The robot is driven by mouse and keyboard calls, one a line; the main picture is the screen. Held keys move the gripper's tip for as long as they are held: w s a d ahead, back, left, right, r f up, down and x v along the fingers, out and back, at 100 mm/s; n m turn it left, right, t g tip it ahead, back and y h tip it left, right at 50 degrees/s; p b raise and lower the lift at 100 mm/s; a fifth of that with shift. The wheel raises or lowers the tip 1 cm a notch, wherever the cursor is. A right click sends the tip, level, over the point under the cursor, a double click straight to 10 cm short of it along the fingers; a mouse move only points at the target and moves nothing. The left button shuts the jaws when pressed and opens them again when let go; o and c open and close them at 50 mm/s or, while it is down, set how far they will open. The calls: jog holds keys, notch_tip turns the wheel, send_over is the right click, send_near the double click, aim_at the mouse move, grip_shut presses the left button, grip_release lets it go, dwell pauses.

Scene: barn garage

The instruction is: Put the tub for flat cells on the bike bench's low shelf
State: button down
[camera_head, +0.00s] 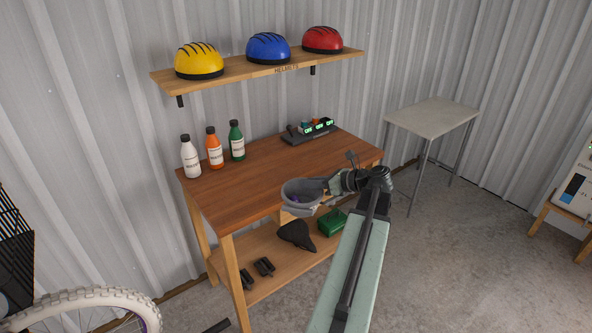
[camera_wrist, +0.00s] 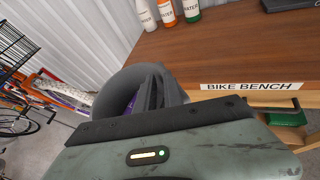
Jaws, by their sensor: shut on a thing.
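The tub (camera_head: 301,195) is a grey round container with an open top, and something purple shows at its inside. My gripper (camera_head: 325,188) is shut on the right side of its wall and holds it in front of the bench's front edge, near table-top height in the picture. The tub also shows in the wrist view (camera_wrist: 135,90), tilted in that picture. The bike bench (camera_head: 275,165) is a brown wooden table. Its low shelf (camera_head: 262,275) carries a black saddle (camera_head: 297,235), a green box (camera_head: 331,222) and black pedals (camera_head: 264,267).
White, orange and green bottles (camera_head: 214,148) stand at the bench top's back left. A charger with lit cells (camera_head: 310,131) sits at its back right. Helmets (camera_head: 268,48) rest on a wall shelf above. A bicycle wheel (camera_head: 85,300) is at the lower left. The low shelf's front left is partly bare.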

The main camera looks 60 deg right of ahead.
jog(key=w+d+f+m+h+b, duration=0.1)
jog(key=w+d+m+h, duration=0.1)
jog(key=w+d, duration=0.3)
jog(key=w+d+f+m+h+b, duration=0.15)
jog(key=w+d, duration=0.25)
jog(key=d, duration=0.4)
jog(key=b, duration=0.5)
send_over(300, 167)
jog(key=shift+h, duration=0.25)
notch_tip(300, 167, down, 6)
jog(key=shift+w+a+r, duration=0.1)
jog(key=shift+r, duration=0.35)
jog(key=shift+f, duration=0.15)
jog(key=c, duration=1.5)
grip_release()
jog(key=shift+g, duration=0.3)
jog(key=shift+o, duration=0.2)
